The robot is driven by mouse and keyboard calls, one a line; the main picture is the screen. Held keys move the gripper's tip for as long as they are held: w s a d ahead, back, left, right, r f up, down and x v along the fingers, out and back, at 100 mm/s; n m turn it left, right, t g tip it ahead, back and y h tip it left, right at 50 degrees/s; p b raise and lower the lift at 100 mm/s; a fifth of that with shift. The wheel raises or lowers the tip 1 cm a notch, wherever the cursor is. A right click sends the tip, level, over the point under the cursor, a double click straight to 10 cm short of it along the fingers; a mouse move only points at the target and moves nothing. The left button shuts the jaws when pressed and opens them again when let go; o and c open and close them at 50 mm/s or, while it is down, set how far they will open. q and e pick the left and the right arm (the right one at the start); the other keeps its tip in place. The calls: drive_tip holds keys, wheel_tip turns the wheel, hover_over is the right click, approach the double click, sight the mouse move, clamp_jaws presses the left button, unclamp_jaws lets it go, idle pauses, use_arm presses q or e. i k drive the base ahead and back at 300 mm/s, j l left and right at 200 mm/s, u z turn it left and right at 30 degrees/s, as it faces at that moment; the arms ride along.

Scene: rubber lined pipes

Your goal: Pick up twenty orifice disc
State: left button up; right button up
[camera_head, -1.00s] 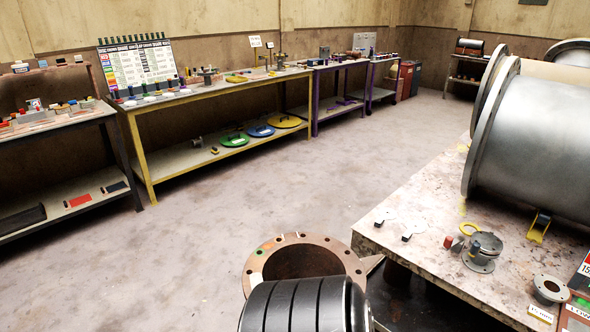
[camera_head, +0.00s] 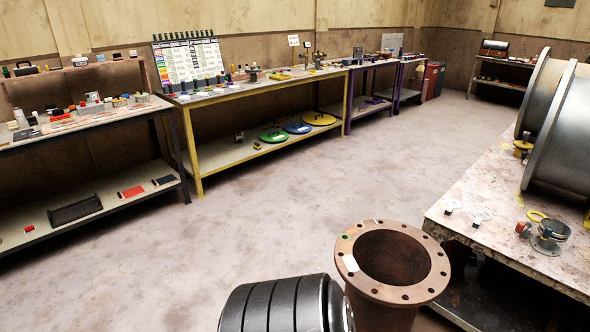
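Neither gripper is in view. I cannot tell which thing is the twenty orifice disc; no such marking is legible. Two small pale flat pieces, one (camera_head: 449,207) left of the other (camera_head: 480,219), lie near the left edge of the right-hand worktable (camera_head: 505,195). Large coloured discs lie on the lower shelf of the yellow-framed bench: a green disc (camera_head: 274,136), a blue disc (camera_head: 298,128) and a yellow disc (camera_head: 319,119).
A rusty flanged pipe (camera_head: 392,264) stands upright in the foreground, left of the worktable. Large grey flanged pipes (camera_head: 565,130) rest on the worktable, with a small metal fitting (camera_head: 549,236) in front. Benches line the left wall. The middle floor (camera_head: 330,190) is clear.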

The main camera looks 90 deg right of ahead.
sight(448, 211)
drive_tip(key=i+l+z, duration=0.1)
drive_tip(key=i+z, duration=0.65)
drive_tip(key=i+j+z, duration=0.2)
drive_tip(key=i+z, duration=0.15)
drive_tip(key=i, duration=0.15)
drive_tip(key=i+l+z, duration=0.25)
drive_tip(key=i+z, duration=0.65)
drive_tip(key=i+j+z, duration=0.2)
drive_tip(key=i+z, duration=0.25)
drive_tip(key=i, duration=0.2)
drive_tip(key=i+j+z, duration=0.3)
drive_tip(key=i+z, duration=0.15)
drive_tip(key=i+l+z, duration=0.25)
drive_tip(key=i+z, duration=0.5)
drive_tip(key=i, duration=0.2)
drive_tip(key=i+z, duration=0.4)
drive_tip(key=i+j+z, duration=0.2)
drive_tip(key=i+z, duration=0.15)
drive_tip(key=i, duration=0.2)
drive_tip(key=i+z, duration=0.4)
drive_tip(key=i+j+z, duration=0.2)
drive_tip(key=i+z, duration=0.2)
drive_tip(key=i, duration=0.2)
